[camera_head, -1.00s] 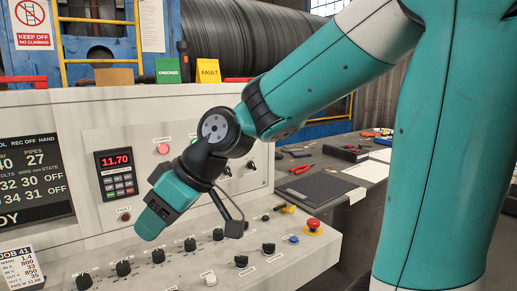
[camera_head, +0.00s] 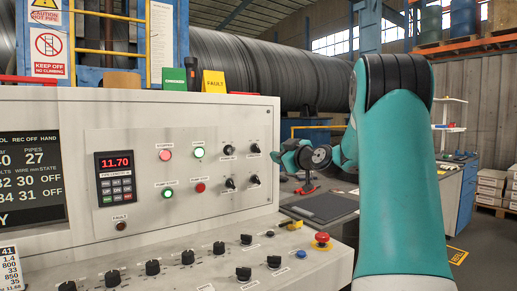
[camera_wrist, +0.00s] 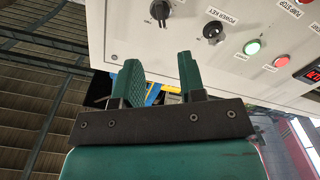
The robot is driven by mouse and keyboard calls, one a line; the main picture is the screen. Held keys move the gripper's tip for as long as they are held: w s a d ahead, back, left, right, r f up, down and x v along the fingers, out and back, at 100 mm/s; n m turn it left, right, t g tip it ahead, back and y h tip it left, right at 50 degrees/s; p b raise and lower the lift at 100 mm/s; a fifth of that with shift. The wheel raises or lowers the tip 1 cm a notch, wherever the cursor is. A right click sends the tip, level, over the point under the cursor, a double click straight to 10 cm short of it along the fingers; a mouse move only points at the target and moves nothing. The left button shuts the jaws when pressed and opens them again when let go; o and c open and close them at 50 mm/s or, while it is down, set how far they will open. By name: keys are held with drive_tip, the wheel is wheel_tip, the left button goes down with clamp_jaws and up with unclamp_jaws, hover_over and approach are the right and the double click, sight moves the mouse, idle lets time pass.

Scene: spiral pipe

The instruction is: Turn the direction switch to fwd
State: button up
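No label reading direction or fwd is legible, so I cannot tell which knob is the direction switch. The upright panel has several black rotary knobs in the head view, such as an upper-right knob (camera_head: 255,148) and a lower-left knob (camera_head: 230,183). In the wrist view, a knob labelled POWER KEY (camera_wrist: 213,31) and another black knob (camera_wrist: 160,11) are above and beyond my gripper. My gripper (camera_wrist: 158,63) is open and empty, with a gap between its fingers, apart from the knobs. In the head view, my wrist is right of the panel; the fingertips are not clear.
The sloping console carries several black knobs (camera_head: 152,267) and a red emergency button (camera_head: 321,238). A green light (camera_head: 199,152), a red light (camera_head: 165,154) and a keypad display (camera_head: 115,177) are on the upright panel. A dark-topped bench (camera_head: 325,206) stands to the right.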

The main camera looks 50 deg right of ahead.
sight(258, 149)
drive_tip(key=p+x, duration=0.3)
drive_tip(key=x, duration=0.9)
drive_tip(key=shift+w+a, duration=0.1)
drive_tip(key=shift+w, duration=0.15)
drive_tip(key=shift+c, duration=0.2)
drive_tip(key=c, duration=0.5)
